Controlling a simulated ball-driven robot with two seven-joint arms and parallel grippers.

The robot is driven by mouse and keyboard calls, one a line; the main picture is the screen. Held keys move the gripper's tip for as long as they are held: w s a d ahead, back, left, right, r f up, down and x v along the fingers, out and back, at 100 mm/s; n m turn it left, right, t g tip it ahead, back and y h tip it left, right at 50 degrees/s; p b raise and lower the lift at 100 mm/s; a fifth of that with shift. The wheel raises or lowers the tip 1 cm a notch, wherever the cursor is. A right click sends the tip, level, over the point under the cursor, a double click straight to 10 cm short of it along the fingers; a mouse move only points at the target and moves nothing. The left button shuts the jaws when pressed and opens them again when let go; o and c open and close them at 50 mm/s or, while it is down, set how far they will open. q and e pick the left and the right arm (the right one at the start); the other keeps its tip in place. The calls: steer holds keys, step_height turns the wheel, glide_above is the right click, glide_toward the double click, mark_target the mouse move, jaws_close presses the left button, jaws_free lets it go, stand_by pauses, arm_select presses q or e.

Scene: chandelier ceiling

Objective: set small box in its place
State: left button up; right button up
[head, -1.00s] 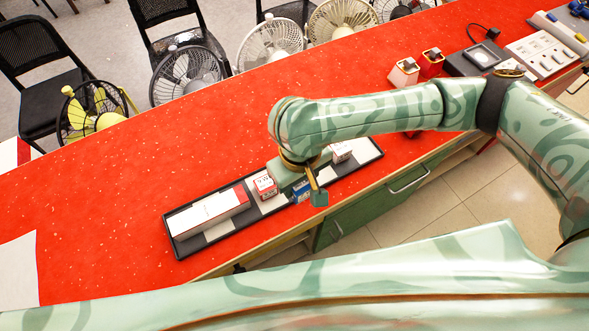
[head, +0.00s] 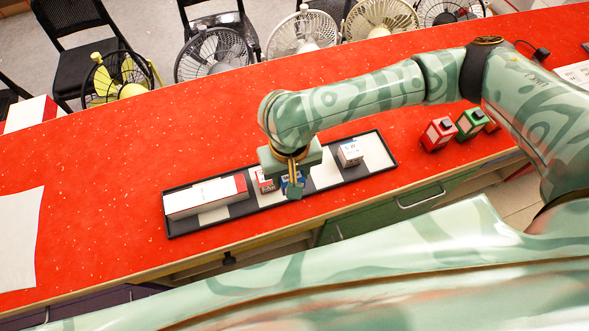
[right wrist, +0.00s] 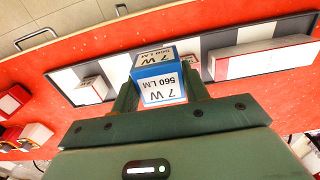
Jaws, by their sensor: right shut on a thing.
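My right gripper (head: 291,182) is shut on a small blue and white box (right wrist: 160,77) marked 7 W 560 LM. The box also shows in the head view (head: 292,184), partly hidden by the gripper. It is over the middle of a long black tray with white patches (head: 326,175); whether it touches the tray I cannot tell. A small red and white box (head: 264,181) is just left of it, partly hidden. A small white box (head: 350,153) sits in the tray further right. A long white and red box (head: 205,197) lies at the tray's left end. My left gripper is not in view.
The tray lies near the front edge of a red counter (head: 110,210). Small red (head: 438,133) and green (head: 469,124) boxes stand to the tray's right. Several fans (head: 212,55) line the far edge.

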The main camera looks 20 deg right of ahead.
steer(key=w+d+f+b, duration=0.1)
steer(key=w+f, duration=0.1)
steer(key=w+d+f+b, duration=0.1)
steer(key=w+f, duration=0.1)
steer(key=w+d+f+b, duration=0.1)
steer(key=w+f, duration=0.1)
steer(key=shift+f+b, duration=0.35)
steer(key=shift+f, duration=0.05)
steer(key=f+b, duration=0.2)
steer(key=f, duration=0.1)
steer(key=shift+w+d+f, duration=0.1)
steer(key=shift+w+f, duration=0.1)
steer(key=shift+f, duration=0.1)
steer(key=shift+r, duration=0.2)
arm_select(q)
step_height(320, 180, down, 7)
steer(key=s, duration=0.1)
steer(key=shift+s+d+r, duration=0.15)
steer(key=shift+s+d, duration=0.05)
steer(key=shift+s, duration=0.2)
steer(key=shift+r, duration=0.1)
arm_select(e)
steer(key=shift+f, duration=0.1)
steer(key=o, duration=0.7)
